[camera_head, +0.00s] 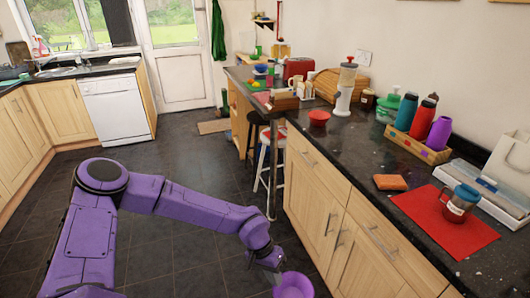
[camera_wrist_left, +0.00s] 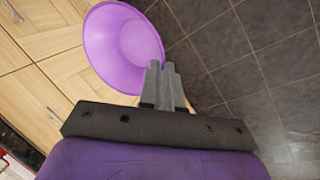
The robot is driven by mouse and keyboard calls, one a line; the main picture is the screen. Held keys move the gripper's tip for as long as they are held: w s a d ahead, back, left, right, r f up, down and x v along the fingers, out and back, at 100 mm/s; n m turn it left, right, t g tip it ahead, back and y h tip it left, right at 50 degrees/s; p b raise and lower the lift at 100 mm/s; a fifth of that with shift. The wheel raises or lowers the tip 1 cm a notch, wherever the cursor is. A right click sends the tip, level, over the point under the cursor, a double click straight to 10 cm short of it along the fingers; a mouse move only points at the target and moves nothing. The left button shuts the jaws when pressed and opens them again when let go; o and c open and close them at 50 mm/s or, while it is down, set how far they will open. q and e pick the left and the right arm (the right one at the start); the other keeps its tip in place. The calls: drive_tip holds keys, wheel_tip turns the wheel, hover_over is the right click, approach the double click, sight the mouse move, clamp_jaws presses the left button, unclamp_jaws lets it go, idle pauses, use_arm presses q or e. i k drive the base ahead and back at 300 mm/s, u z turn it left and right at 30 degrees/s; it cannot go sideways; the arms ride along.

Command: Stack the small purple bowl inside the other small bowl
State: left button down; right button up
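My left gripper (camera_head: 274,268) is low in front of the wooden cabinets, with the small purple bowl (camera_head: 294,287) at its fingertips. In the left wrist view the fingers (camera_wrist_left: 163,78) are close together at the rim of the purple bowl (camera_wrist_left: 118,45), so the gripper appears shut on that rim. The bowl is off the counter, over the floor. A small red bowl (camera_head: 319,117) stands on the dark countertop, apart from the gripper. My right gripper is not in view.
The counter (camera_head: 352,151) holds an orange sponge (camera_head: 390,182), a red mat (camera_head: 443,221) with a mug (camera_head: 461,203), a crate of bottles (camera_head: 415,145) and a blender (camera_head: 345,88). Stools (camera_head: 270,150) stand by the counter's far end. The countertop around the red bowl is partly clear.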

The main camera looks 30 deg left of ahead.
sight(319, 121)
drive_tip(key=u, duration=1.6)
drive_tip(key=i, duration=2.95)
drive_tip(key=z, duration=2.2)
